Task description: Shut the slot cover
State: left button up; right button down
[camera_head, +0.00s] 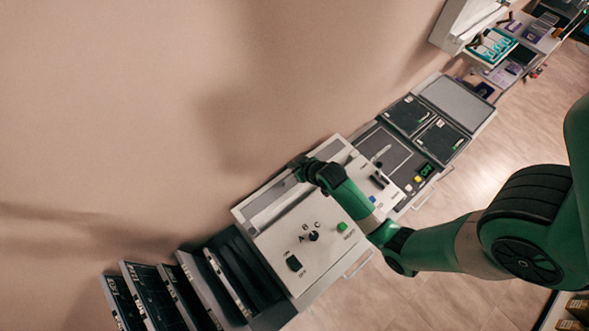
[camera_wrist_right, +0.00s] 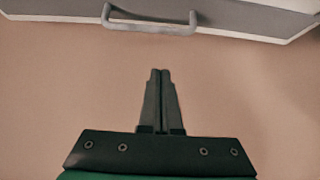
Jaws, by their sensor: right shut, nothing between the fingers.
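My right arm reaches in from the right in the head view, over the white machine (camera_head: 290,240) with a dial marked A, B, C. My right gripper (camera_head: 300,165) is near the machine's wall-side edge. In the right wrist view the right gripper (camera_wrist_right: 160,72) has its fingers together and empty, in front of the plain beige wall. A pale panel edge with a grey bar handle (camera_wrist_right: 150,27) crosses the top of that view, apart from the fingertips. I cannot tell for certain which part is the slot cover. My left gripper is out of view.
The machine has a green button (camera_head: 342,227) and a black knob (camera_head: 294,263). Dark upright trays (camera_head: 150,295) stand at the lower left. A dark-topped unit (camera_head: 405,165) with a small display adjoins on the right. The wall is bare behind.

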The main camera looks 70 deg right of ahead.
jog(key=b+x, duration=0.1)
jog(key=x, duration=0.5)
jog(key=shift+f, duration=0.15)
jog(key=s, duration=0.1)
jog(key=a, duration=0.1)
jog(key=s+p, duration=0.1)
jog(key=shift+s+a+f, duration=0.2)
jog(key=shift+s+f, duration=0.1)
jog(key=shift+s, duration=0.05)
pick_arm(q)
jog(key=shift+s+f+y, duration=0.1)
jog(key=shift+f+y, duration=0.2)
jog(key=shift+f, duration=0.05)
pick_arm(e)
jog(key=shift+s+a+f, duration=0.1)
jog(key=shift+s+a, duration=0.05)
jog(key=shift+s, duration=0.1)
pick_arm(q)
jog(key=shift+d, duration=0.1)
